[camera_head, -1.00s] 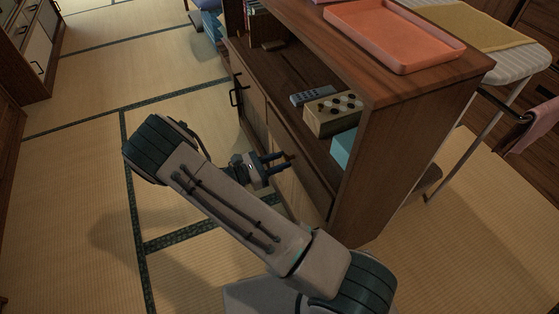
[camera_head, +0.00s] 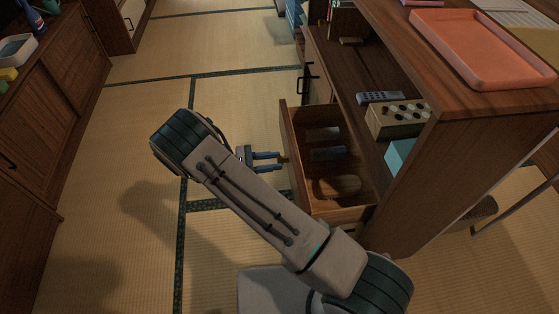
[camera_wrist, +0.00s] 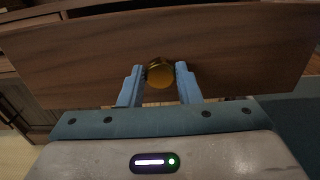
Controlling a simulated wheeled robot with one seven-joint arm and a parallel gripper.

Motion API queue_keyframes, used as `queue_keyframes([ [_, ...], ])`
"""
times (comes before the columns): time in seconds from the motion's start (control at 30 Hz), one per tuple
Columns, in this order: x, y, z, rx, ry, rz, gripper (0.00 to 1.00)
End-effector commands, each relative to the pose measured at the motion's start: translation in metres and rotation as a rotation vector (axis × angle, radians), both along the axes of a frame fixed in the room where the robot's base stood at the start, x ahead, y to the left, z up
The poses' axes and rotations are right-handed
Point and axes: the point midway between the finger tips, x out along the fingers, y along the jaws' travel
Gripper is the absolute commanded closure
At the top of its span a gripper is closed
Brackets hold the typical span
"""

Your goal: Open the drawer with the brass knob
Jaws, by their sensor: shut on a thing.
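The drawer (camera_head: 291,150) stands pulled well out of the low wooden cabinet, and its inside shows in the head view. A dark blue thing and a brown rounded thing lie in it. The brass knob (camera_wrist: 159,72) is on the drawer's wooden front, which fills the upper part of the wrist view (camera_wrist: 235,45). My gripper (camera_wrist: 160,78) is shut on the knob, one blue finger on each side of it. In the head view my gripper (camera_head: 281,161) is at the drawer front.
The cabinet (camera_head: 410,205) has an orange tray (camera_head: 480,50) on top. Its open shelf holds a grey remote (camera_head: 380,97), a box with round dots (camera_head: 398,118) and a teal box (camera_head: 399,156). Another cabinet (camera_head: 50,120) stands at left. Tatami floor (camera_head: 140,130) between them is clear.

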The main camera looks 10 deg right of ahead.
Motion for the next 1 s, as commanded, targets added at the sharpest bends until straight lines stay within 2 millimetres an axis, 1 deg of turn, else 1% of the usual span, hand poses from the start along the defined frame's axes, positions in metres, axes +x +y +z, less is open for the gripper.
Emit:
queue_keyframes([
  [0.1, -0.001, 0.008, -0.001, 0.0, 0.002, 0.0, 1.0],
  [0.2, -0.002, 0.011, -0.001, 0.0, 0.002, 0.001, 1.0],
  [0.5, -0.002, 0.011, -0.001, 0.0, 0.003, 0.003, 1.0],
  [0.53, -0.002, 0.011, -0.001, 0.0, 0.003, 0.004, 0.67],
  [0.6, -0.002, 0.011, -0.001, 0.0, 0.003, 0.003, 0.48],
  [0.87, -0.001, 0.01, 0.0, 0.0, 0.001, 0.002, 0.48],
  [1.0, -0.001, 0.017, 0.0, 0.001, 0.0, 0.004, 0.48],
])
